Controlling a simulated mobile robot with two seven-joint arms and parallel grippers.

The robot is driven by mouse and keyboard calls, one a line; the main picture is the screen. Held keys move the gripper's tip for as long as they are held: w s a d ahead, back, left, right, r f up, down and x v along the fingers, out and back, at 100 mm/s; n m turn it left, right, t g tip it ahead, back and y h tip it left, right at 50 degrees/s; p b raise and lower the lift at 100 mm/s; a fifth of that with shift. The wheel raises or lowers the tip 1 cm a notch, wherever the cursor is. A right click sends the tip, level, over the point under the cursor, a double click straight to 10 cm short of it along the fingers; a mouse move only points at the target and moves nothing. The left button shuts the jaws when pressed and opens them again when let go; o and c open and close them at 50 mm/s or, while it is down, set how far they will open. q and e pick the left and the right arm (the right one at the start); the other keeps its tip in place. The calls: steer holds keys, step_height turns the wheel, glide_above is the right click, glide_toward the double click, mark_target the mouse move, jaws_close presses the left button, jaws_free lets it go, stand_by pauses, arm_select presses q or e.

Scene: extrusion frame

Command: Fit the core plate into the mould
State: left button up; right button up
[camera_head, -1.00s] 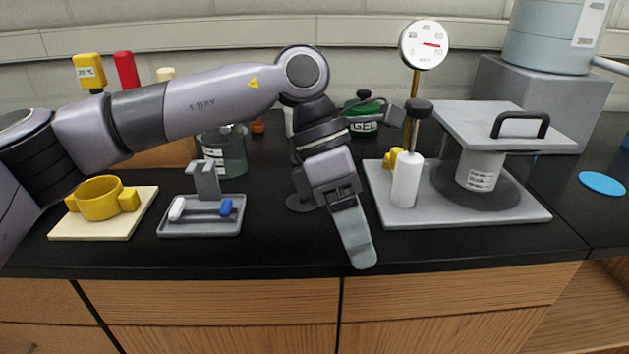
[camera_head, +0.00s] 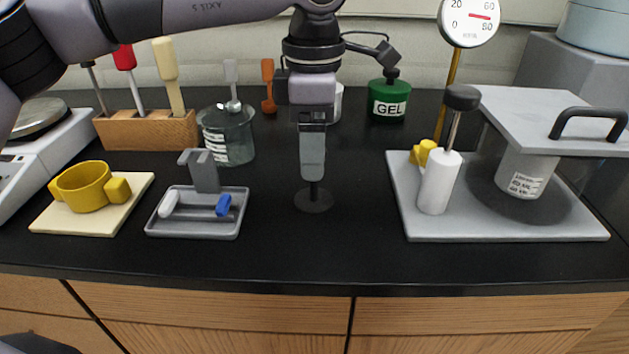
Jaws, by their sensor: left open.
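My left gripper (camera_head: 313,178) points straight down over the middle of the bench, open. Its fingers are seen edge-on, one behind the other. Just below its tips is a dark round disc (camera_head: 314,203) with a short upright stem, flat on the bench. The fingertips overlap the stem's top in this view; I cannot tell if they surround it. Nothing is labelled core plate or mould; the disc may be the core plate. A yellow round cup with two side lugs (camera_head: 86,188), possibly the mould, sits on a cream board (camera_head: 58,217) at left. My right gripper is not in view.
A grey tray (camera_head: 193,229) with white and blue pieces lies left of the disc. A grey base plate (camera_head: 470,229) with a white handled cylinder (camera_head: 438,183) stands right. A beaker (camera_head: 228,140) and green GEL jar (camera_head: 388,101) stand behind. The bench front is clear.

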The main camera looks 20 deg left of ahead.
arm_select(q)
steer(key=shift+f, duration=1.5)
steer(key=c, duration=1.1)
steer(key=shift+c, duration=0.2)
steer(key=shift+r, duration=0.15)
step_height(320, 180, up, 20)
steer(key=p, duration=0.2)
